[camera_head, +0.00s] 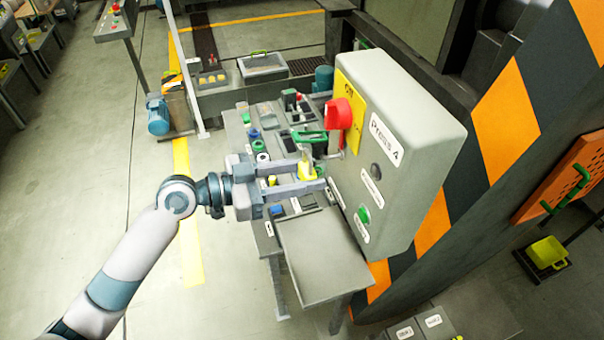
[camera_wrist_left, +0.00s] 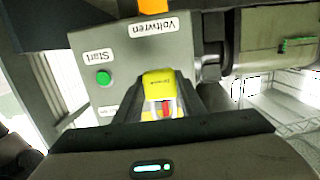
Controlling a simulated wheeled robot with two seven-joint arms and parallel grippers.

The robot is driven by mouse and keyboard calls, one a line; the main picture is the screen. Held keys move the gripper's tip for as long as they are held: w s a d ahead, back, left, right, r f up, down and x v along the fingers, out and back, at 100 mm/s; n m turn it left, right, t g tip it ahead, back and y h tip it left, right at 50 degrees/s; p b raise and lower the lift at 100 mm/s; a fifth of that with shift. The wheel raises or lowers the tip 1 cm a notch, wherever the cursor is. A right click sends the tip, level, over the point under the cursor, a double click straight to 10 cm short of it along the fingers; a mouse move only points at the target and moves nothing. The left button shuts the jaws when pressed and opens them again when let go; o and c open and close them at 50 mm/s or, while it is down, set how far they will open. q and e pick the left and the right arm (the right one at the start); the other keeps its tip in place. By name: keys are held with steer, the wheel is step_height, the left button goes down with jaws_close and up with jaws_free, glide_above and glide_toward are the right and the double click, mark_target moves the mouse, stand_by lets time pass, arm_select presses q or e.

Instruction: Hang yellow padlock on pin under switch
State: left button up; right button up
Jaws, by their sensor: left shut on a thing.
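My left gripper (camera_head: 312,173) is shut on the yellow padlock (camera_head: 306,169) and holds it close to the left side of the grey switch box (camera_head: 405,150) labelled "Press 4". The padlock also shows in the left wrist view (camera_wrist_left: 160,92), between the two dark fingers, in front of the box face. A red rotary switch (camera_head: 339,113) sits on a yellow plate on the box. A small metal pin (camera_head: 337,155) seems to stick out under the switch, just beyond the padlock. I cannot tell whether the shackle touches it. My right gripper is not in view.
A grey workbench (camera_head: 322,255) with several coloured parts and labels stands under my gripper. A green start button (camera_head: 363,214) is low on the box face. A striped orange and black wall (camera_head: 510,110) is behind the box. The floor at left is open.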

arm_select(q)
steer(key=shift+r+x, duration=0.1)
steer(key=shift+x, duration=0.95)
steer(key=shift+r+x, duration=0.15)
steer(key=shift+x, duration=0.9)
stand_by(0.6)
steer(key=shift+d+r, duration=0.1)
steer(key=shift+r, duration=0.1)
stand_by(0.6)
steer(key=shift+s+d+f+b, duration=0.1)
steer(key=shift+f+b, duration=0.35)
steer(key=shift+b, duration=0.1)
steer(key=shift+f, duration=0.1)
